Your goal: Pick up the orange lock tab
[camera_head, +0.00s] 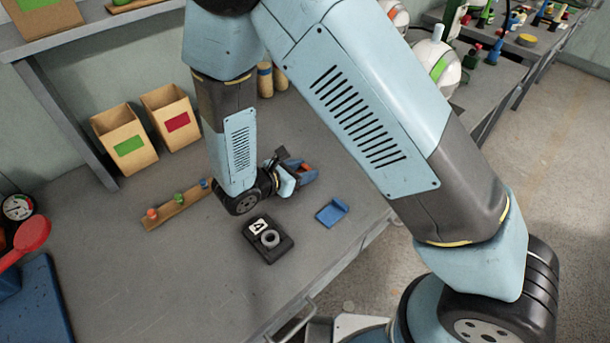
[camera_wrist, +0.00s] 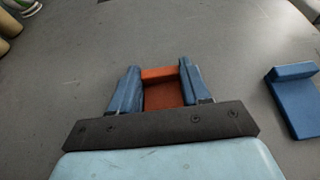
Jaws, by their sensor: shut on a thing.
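The orange lock tab (camera_wrist: 163,90) is between the two blue fingers of my gripper (camera_wrist: 161,88) in the wrist view. The fingers touch its left and right sides, so my gripper is shut on it. In the head view my gripper (camera_head: 304,174) is low over the grey bench, right of the middle, with a bit of orange showing between its fingers. Most of the tab is hidden there. I cannot tell whether the tab touches the bench.
A blue L-shaped piece (camera_head: 332,212) lies on the bench to the right; it also shows in the wrist view (camera_wrist: 296,100). A black block with a grey ring (camera_head: 268,240) lies nearer the front edge. A wooden strip with coloured pegs (camera_head: 178,205) is left. Two cardboard bins (camera_head: 124,138) stand behind.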

